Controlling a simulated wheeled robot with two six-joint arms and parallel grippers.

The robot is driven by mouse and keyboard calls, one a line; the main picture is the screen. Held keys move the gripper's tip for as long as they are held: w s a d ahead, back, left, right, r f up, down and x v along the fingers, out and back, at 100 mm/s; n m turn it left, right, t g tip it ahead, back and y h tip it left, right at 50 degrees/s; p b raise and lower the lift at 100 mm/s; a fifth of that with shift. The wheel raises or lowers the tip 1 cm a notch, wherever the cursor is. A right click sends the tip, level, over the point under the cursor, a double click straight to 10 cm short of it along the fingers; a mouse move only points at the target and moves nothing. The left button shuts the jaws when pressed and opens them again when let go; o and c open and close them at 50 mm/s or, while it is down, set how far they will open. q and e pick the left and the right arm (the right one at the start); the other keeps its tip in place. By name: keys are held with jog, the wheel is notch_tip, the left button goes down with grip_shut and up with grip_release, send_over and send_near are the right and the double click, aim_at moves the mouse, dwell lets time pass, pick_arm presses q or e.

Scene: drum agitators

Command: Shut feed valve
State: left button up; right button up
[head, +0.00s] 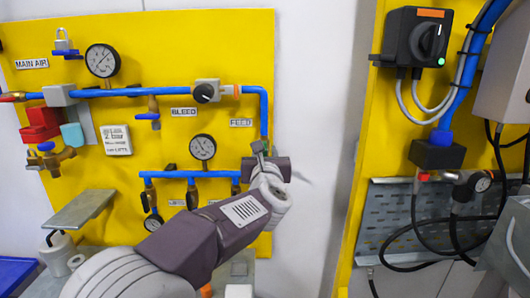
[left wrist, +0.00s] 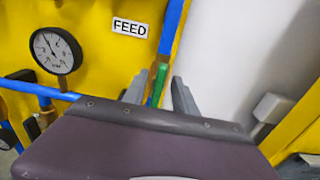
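The feed valve's green handle (left wrist: 161,78) shows in the left wrist view on the blue pipe, below the FEED label (left wrist: 130,28). My left gripper (left wrist: 158,84) is open, with one finger on each side of the handle and a visible gap to it. The handle stands roughly upright in that view. In the head view my left gripper (head: 264,152) is at the blue pipe's lower end, under the FEED label (head: 241,122), and largely hides the valve. My right gripper is in neither view.
A gauge (head: 203,147) and the lower blue manifold (head: 190,174) are left of the gripper on the yellow panel (head: 225,60). A black rotary switch box (head: 417,38) is on the right-hand panel. The white wall (head: 317,90) between the panels is clear.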

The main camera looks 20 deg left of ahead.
pick_arm(q)
jog(key=shift+s, duration=0.1)
grip_shut()
jog(key=m, duration=0.4)
jog(key=m+p, duration=0.1)
jog(key=m, duration=0.3)
jog(key=d+m, duration=0.1)
jog(key=m, duration=0.4)
jog(key=shift+f, duration=0.2)
jog(key=m, duration=0.1)
jog(key=m+p, duration=0.1)
jog(key=m, duration=0.2)
jog(key=shift+f+m+p, duration=0.3)
jog(key=shift+m, duration=0.1)
